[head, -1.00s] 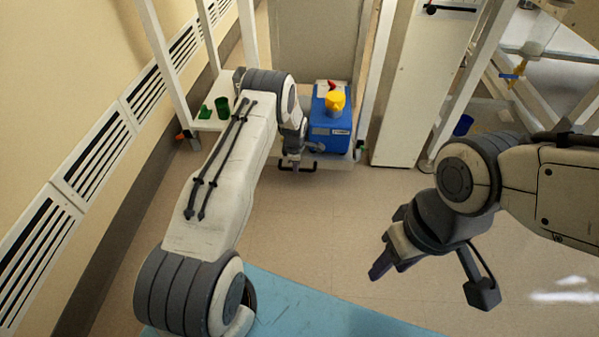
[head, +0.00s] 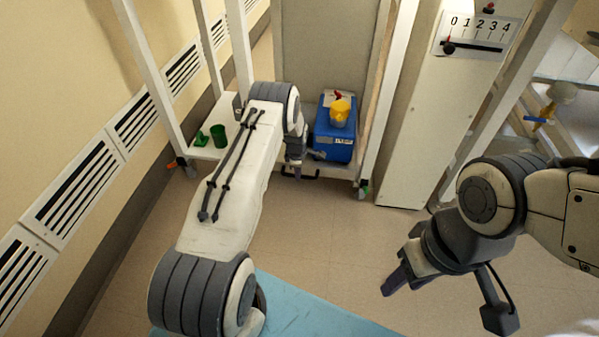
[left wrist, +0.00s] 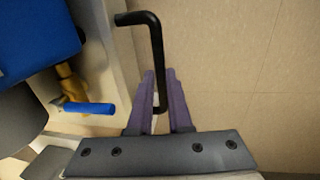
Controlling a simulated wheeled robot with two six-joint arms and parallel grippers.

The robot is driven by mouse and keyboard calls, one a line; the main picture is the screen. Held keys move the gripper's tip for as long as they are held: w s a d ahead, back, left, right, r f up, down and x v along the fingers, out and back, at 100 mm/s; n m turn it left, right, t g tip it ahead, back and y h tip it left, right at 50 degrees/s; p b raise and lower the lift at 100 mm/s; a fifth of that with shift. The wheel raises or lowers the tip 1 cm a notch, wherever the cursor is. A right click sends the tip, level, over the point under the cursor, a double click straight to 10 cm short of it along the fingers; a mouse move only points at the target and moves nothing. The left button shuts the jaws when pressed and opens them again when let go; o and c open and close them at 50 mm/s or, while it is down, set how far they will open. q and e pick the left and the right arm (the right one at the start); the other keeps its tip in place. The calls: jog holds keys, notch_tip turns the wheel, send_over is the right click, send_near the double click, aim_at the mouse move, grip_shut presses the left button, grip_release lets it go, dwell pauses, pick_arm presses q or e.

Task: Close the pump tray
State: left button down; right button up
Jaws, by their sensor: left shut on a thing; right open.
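The pump tray (head: 328,170) is a pale low tray between the white posts, carrying a blue pump box (head: 333,130) with a yellow part on top. Its front edge sits roughly level with the foot of the right post. My left gripper (head: 298,168) is at the tray's front and partly hidden by my arm. In the left wrist view its purple fingers (left wrist: 161,78) are shut on the tray's black handle (left wrist: 154,45). The blue box (left wrist: 35,30) and a blue-levered brass valve (left wrist: 85,108) show there. My right gripper (head: 395,283) is open and empty above the floor.
A green cup (head: 219,136) stands on a pale surface left of my left arm. A white panel with a 0–4 scale (head: 478,37) stands right of the tray bay. A light blue surface (head: 300,305) lies in front. The floor between is clear.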

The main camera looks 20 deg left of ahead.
pick_arm(q)
jog(key=shift+w+r, duration=0.15)
jog(key=shift+w, duration=0.3)
jog(key=c, duration=0.8)
grip_release()
jog(key=shift+c, duration=0.2)
jog(key=shift+s, duration=0.15)
notch_tip(320, 180, up, 10)
jog(key=s+p, duration=0.2)
jog(key=p, duration=0.3)
jog(key=shift+d, duration=0.25)
